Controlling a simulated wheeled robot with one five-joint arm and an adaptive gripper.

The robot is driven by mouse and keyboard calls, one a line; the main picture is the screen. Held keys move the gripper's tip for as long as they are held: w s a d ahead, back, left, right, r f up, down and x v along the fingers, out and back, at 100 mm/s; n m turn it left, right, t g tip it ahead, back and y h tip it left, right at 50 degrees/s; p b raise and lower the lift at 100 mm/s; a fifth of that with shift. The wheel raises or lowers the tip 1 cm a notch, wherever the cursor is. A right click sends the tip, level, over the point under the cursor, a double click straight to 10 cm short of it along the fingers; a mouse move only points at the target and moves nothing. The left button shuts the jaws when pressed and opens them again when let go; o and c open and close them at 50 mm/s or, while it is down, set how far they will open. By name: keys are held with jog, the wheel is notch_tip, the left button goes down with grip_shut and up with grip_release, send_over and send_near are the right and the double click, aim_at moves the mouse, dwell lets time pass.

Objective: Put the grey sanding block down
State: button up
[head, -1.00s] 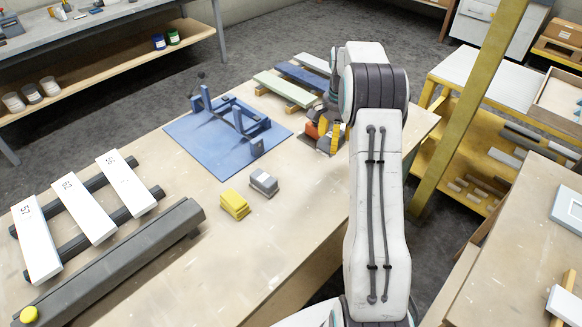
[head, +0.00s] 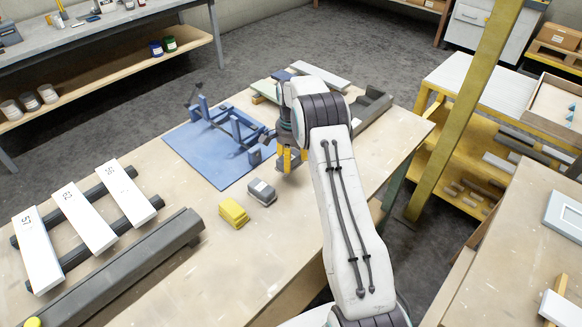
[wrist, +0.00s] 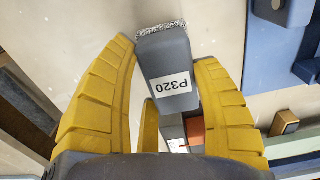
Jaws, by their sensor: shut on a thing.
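My gripper (head: 294,160) hangs over the table, just right of the blue mat, with its yellow fingers pointing down. In the wrist view its fingers (wrist: 166,52) are closed on the grey sanding block (wrist: 161,52), which has a white P320 label and a speckled far edge. In the head view I cannot clearly make out the held block. A similar grey block (head: 262,194) with a light label lies on the table to the lower left of my gripper, touching or very close to a yellow block (head: 233,213).
The blue mat (head: 196,167) with a blue frame lies behind and left. White boards (head: 85,220) rest on dark bars at the left, behind a long dark beam (head: 130,265). A dark grey tray (head: 372,112) stands right of my arm. Bare tabletop (head: 250,255) lies in front.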

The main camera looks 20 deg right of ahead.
jog(key=shift+f+p, duration=0.45)
jog(key=shift+f, duration=1.6)
jog(key=shift+f, duration=0.1)
jog(key=o, duration=1.1)
